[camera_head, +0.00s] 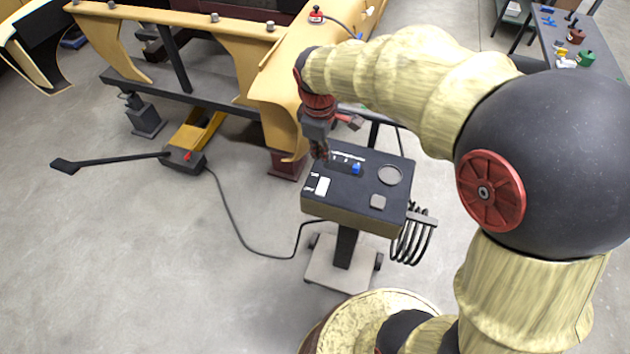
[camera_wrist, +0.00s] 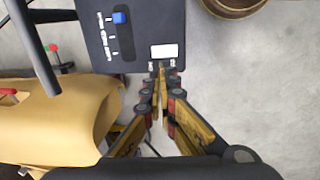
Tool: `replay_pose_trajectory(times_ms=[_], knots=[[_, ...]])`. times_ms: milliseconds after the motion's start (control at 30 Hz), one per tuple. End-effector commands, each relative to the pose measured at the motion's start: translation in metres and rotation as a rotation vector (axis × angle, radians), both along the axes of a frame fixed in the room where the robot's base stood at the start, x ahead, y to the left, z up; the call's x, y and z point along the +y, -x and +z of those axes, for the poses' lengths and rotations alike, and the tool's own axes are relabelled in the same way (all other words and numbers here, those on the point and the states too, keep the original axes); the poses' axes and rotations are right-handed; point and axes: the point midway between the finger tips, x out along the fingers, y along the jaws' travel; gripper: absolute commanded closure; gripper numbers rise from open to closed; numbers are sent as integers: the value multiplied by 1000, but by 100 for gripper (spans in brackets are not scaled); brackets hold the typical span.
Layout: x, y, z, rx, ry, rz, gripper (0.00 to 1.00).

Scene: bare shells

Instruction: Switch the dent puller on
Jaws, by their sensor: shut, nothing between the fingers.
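The dent puller (camera_head: 345,205) is a box with a dark top panel on a wheeled stand; its panel (camera_wrist: 140,30) fills the upper middle of the wrist view. On the panel are a white rectangular piece (camera_head: 322,186) with small marks beside it, and a blue slider knob (camera_head: 356,168). In the wrist view the white piece (camera_wrist: 164,51) lies just beyond my fingertips, and the blue knob (camera_wrist: 120,18) is up and left. My gripper (camera_head: 321,156) is shut and empty, above the panel's edge; it also shows in the wrist view (camera_wrist: 165,68). I cannot tell whether it touches anything.
A tan car shell (camera_head: 240,60) stands behind and left of the machine. A cable runs across the floor to a yellow jack (camera_head: 195,135) with a black handle. Coiled black cable (camera_head: 412,240) hangs at the machine's right. A tool table (camera_head: 565,45) stands far right.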

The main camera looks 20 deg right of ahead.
Motion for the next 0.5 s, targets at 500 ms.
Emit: replay_pose_trajectory(times_ms=[500], knots=[[-5,-6,-63,6,4,34,100]])
